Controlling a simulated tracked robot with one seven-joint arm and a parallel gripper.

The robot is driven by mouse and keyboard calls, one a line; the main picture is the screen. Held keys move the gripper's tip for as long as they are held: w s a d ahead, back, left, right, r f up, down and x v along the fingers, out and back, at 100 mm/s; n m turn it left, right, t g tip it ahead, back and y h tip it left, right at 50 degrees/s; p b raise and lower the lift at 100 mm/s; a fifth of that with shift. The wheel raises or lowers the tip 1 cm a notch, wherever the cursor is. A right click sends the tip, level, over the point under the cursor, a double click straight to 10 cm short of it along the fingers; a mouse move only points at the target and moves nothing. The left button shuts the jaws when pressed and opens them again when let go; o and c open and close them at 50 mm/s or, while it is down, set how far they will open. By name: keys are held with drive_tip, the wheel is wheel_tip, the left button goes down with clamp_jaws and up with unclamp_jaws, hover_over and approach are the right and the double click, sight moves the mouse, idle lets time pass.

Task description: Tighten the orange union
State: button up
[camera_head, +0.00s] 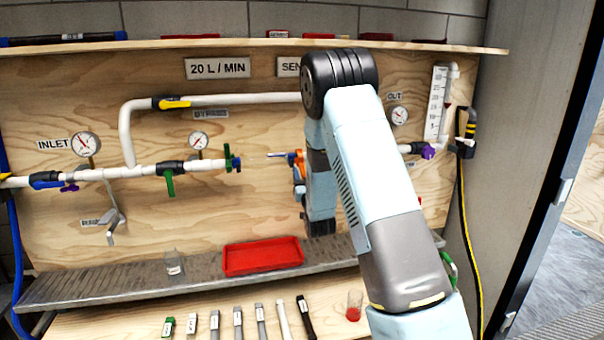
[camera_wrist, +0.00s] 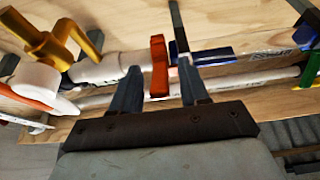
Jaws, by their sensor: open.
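The orange union (camera_wrist: 159,68) shows in the wrist view as an orange-red, wing-shaped piece on the pipe line. It sits between the two fingers of my gripper (camera_wrist: 157,75). My gripper is open, with a finger on either side of the union; I cannot tell whether either finger touches it. In the head view an orange part (camera_head: 298,162) shows just left of my arm, which hides much of the pipe line there.
The plywood panel carries white pipes, the inlet gauge (camera_head: 86,144) and a green fitting (camera_head: 231,160). Below, a red tray (camera_head: 262,256) and a clear bottle (camera_head: 173,263) stand on the metal shelf.

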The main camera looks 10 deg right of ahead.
drive_tip(key=shift+w+r, duration=0.15)
drive_tip(key=shift+w, duration=0.2)
clamp_jaws()
idle(0.3)
drive_tip(key=shift+a, duration=0.1)
